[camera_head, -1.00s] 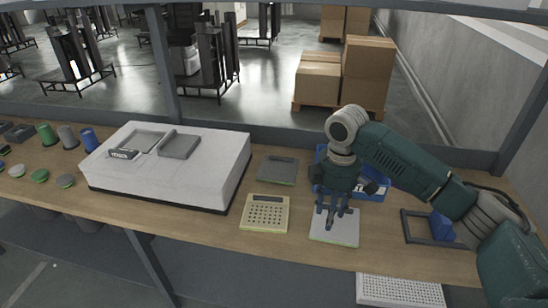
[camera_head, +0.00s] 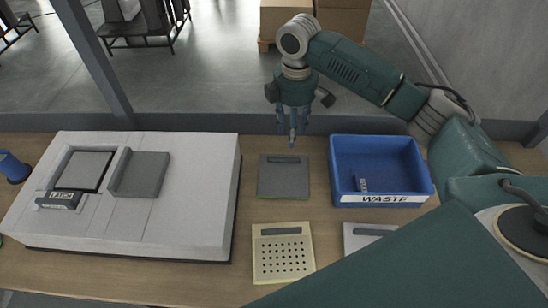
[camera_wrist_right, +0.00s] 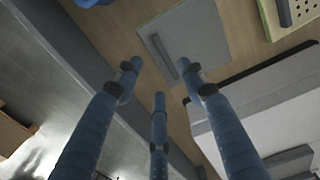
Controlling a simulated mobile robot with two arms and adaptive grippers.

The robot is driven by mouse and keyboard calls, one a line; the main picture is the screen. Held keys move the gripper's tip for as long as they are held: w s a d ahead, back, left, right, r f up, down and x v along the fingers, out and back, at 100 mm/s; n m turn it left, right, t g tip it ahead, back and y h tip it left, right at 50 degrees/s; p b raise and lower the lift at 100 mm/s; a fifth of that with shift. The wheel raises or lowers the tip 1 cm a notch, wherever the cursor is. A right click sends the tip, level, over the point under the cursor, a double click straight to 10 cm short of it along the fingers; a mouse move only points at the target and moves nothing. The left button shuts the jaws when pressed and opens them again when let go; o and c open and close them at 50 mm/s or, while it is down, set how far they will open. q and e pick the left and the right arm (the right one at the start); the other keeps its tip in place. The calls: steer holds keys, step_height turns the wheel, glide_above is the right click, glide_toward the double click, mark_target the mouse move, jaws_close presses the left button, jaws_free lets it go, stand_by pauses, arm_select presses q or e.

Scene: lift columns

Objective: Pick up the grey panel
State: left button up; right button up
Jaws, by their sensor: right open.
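The grey panel (camera_head: 283,180) is a flat dark-grey square with a raised bar along its far side. It lies on the wooden bench between the white block and the blue bin. It also shows in the right wrist view (camera_wrist_right: 208,42), beyond my fingers. My right gripper (camera_head: 291,138) hangs above the bench near the panel's far edge, fingers pointing down. Its three fingers are spread and empty in the right wrist view (camera_wrist_right: 160,86), apart from the panel. My left gripper is in neither view.
A blue WASTE bin (camera_head: 381,199) with a small item inside stands right of the panel. A perforated yellowish panel (camera_head: 283,255) and a partly hidden pale panel (camera_head: 358,240) lie nearer. A white block (camera_head: 190,215) with a LATCH label fills the left. My arm covers the lower right.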

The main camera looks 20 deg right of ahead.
steer(key=p, duration=0.1)
glide_above(288, 157)
steer(key=f, duration=0.3)
steer(key=s+f, duration=0.1)
steer(key=shift+d+f, duration=0.15)
steer(key=shift+d, duration=0.1)
steer(key=f, duration=0.1)
steer(key=f+p, duration=0.1)
steer(key=f, duration=0.1)
steer(key=w+f+p, duration=0.1)
steer(key=f, duration=0.1)
steer(key=shift+a, duration=0.2)
steer(key=shift+f, duration=0.5)
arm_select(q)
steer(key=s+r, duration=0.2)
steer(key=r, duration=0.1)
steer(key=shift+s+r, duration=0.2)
arm_select(e)
jaws_close()
